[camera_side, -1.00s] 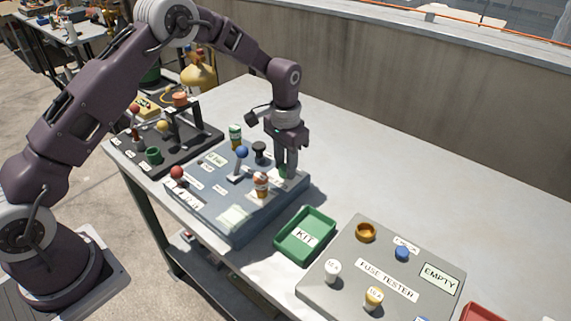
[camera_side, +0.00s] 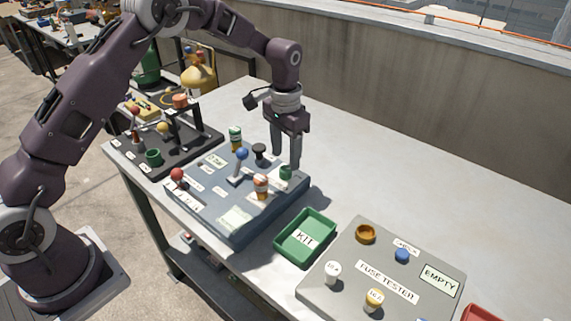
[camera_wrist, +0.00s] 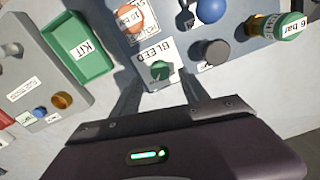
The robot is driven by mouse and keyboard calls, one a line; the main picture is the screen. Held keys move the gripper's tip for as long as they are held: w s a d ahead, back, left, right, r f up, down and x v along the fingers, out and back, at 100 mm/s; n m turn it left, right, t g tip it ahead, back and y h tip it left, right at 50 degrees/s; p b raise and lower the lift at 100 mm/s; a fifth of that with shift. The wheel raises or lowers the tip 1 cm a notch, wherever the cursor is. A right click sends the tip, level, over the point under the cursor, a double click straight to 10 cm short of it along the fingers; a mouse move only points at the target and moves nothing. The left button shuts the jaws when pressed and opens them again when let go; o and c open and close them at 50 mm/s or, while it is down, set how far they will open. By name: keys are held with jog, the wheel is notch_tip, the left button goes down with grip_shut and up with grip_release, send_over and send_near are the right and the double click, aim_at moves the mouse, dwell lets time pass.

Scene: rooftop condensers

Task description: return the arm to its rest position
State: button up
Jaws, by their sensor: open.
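My gripper (camera_side: 286,158) is open and empty, with its fingers pointing down over the back right corner of the blue-grey panel (camera_side: 210,205). A small green knob (camera_side: 286,173) stands on the panel below the fingertips, apart from them. In the wrist view the green knob (camera_wrist: 161,70) sits beside a BLEED label, between and beyond the two open fingers. My arm is bent, reaching out over the table from the left.
The panel also bears a blue-topped lever (camera_side: 241,154), a red ball knob (camera_side: 177,174), a black knob (camera_side: 259,150) and an orange-and-white part (camera_side: 261,186). A green KIT tray (camera_side: 305,236) and a fuse tester (camera_side: 385,275) stand right. The table behind is clear.

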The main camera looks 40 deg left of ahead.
jog(key=shift+s+r, duration=0.1)
jog(key=shift+r, duration=1.55)
jog(key=s+r+n+t, duration=0.1)
jog(key=s+r+t, duration=0.2)
jog(key=s+r, duration=1.25)
jog(key=s+n+t, duration=0.1)
jog(key=s+t, duration=0.1)
jog(key=s, duration=1.6)
jog(key=shift+s+a+r+t, duration=0.25)
jog(key=shift+a+r+t, duration=0.05)
jog(key=shift+a+r, duration=0.15)
